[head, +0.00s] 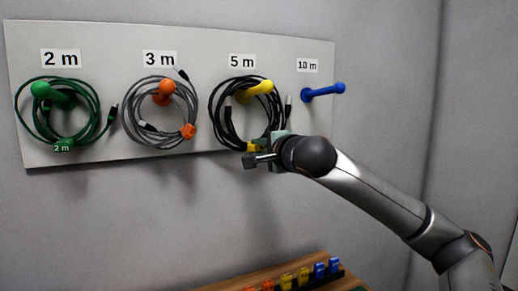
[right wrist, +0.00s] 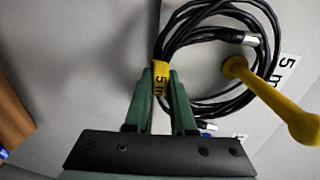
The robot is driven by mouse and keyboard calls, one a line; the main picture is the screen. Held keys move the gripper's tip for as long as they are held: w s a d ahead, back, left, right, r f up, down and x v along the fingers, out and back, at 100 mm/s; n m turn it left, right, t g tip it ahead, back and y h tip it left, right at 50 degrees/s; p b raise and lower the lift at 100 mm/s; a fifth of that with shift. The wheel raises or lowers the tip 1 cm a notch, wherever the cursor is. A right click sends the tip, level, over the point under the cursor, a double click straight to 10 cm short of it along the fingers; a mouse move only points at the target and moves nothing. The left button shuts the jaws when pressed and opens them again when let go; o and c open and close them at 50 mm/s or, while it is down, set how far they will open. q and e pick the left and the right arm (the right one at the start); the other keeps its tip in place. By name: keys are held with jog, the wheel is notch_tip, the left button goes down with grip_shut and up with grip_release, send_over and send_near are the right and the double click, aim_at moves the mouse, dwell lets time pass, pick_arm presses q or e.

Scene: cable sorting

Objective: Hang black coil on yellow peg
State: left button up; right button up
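The black coil (head: 216,115) is on the board under the "5 m" sign, around the yellow peg (head: 262,89). In the right wrist view the yellow peg (right wrist: 275,95) passes through the loop of the black coil (right wrist: 172,38), and its knob end stands out in front. My right gripper (head: 262,151) is at the bottom of the coil. In the right wrist view its green fingers (right wrist: 162,80) are closed on the coil at the yellow "5 m" tag (right wrist: 161,78). My left gripper is not in view.
A green coil (head: 99,120) hangs on the green peg (head: 42,89), and a grey coil (head: 128,107) on the orange peg (head: 165,88). The blue peg (head: 325,92) is bare. A wooden surface (head: 225,281) with several coloured pieces is below.

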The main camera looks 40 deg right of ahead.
jog(key=o, duration=0.5)
jog(key=shift+f, duration=0.15)
jog(key=shift+o, duration=0.2)
jog(key=b+v, duration=0.1)
jog(key=v, duration=1.1)
jog(key=shift+s, duration=0.25)
jog(key=shift+s+a, duration=0.1)
